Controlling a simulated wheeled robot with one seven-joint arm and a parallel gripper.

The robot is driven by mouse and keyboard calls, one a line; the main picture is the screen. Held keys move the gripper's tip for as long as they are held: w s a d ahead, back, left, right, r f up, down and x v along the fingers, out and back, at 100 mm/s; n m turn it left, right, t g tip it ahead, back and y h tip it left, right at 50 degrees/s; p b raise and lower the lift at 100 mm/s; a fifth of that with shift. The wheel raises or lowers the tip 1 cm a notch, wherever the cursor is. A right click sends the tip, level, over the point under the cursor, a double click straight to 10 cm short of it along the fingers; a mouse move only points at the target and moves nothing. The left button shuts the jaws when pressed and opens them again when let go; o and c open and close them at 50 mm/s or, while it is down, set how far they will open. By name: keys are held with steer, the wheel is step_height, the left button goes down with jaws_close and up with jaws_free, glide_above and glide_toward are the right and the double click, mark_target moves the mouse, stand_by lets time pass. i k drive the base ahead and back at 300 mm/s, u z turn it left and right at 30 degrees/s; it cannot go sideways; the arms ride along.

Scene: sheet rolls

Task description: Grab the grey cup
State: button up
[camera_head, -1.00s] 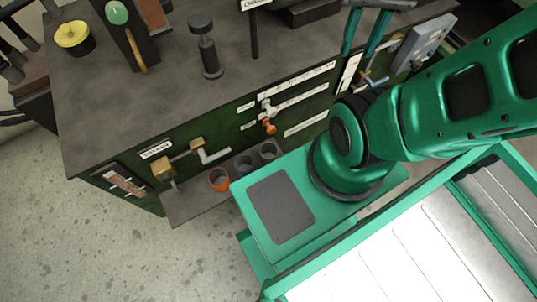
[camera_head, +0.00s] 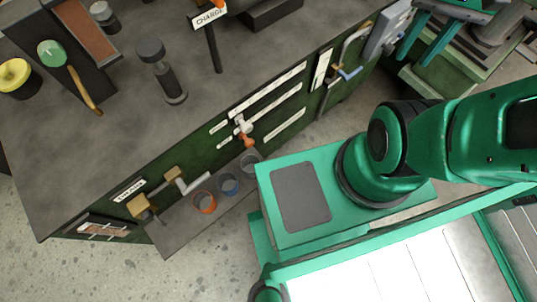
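The grey cup (camera_head: 250,162) stands upright on a low shelf along the front of the dark cabinet, at the right end of a row of 3 cups. A blue cup (camera_head: 228,184) and an orange cup (camera_head: 205,202) stand to its left. My gripper (camera_head: 430,42) is at the top right, high above the floor and far from the cups. Its two teal fingers are apart, with nothing seen between them. The gripper's upper part is cut off by the picture edge.
The cups' shelf (camera_head: 172,236) sits close to my green base. A pipe with a brass fitting (camera_head: 172,173) and a white valve with an orange end (camera_head: 243,127) stick out near the cups. A dark bottle-like post (camera_head: 160,70) stands on the cabinet top (camera_head: 110,130).

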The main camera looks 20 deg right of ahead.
mark_target(247, 163)
steer(key=z, duration=2.05)
steer(key=k, duration=2.45)
steer(key=u, duration=0.5)
steer(key=i, duration=1)
steer(key=z, duration=0.05)
